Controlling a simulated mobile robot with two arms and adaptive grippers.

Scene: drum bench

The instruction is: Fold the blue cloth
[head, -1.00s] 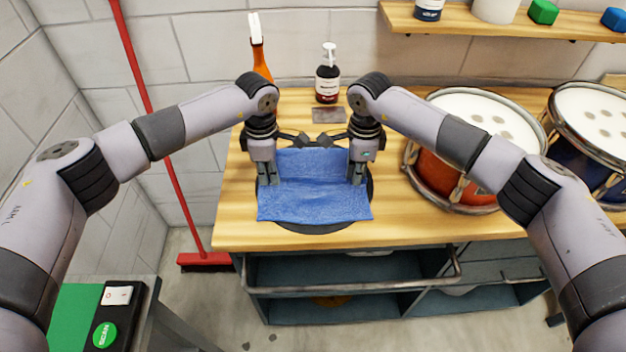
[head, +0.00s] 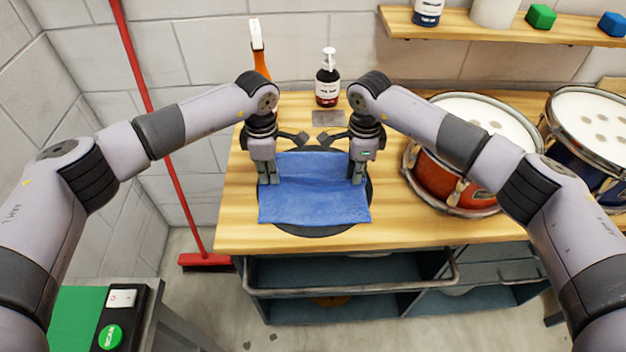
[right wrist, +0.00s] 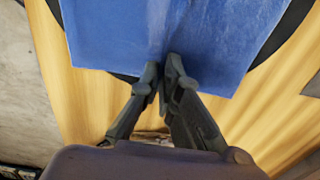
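The blue cloth (head: 313,205) lies on a round dark pad on the wooden bench, with a crease across it between my two grippers. My right gripper (head: 357,181) does the same at the right side. In the right wrist view the cloth (right wrist: 120,35) is pinched at its edge between the nearly touching fingertips of my right gripper (right wrist: 163,75). The left fingertips are small and partly hidden by cloth.
The dark pad (head: 308,232) shows around the cloth. A red drum (head: 440,180) and a blue drum (head: 600,165) stand at right. An orange spray bottle (head: 261,65), a pump bottle (head: 327,85) and a grey plate (head: 327,118) are behind. The bench front (head: 235,230) is clear.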

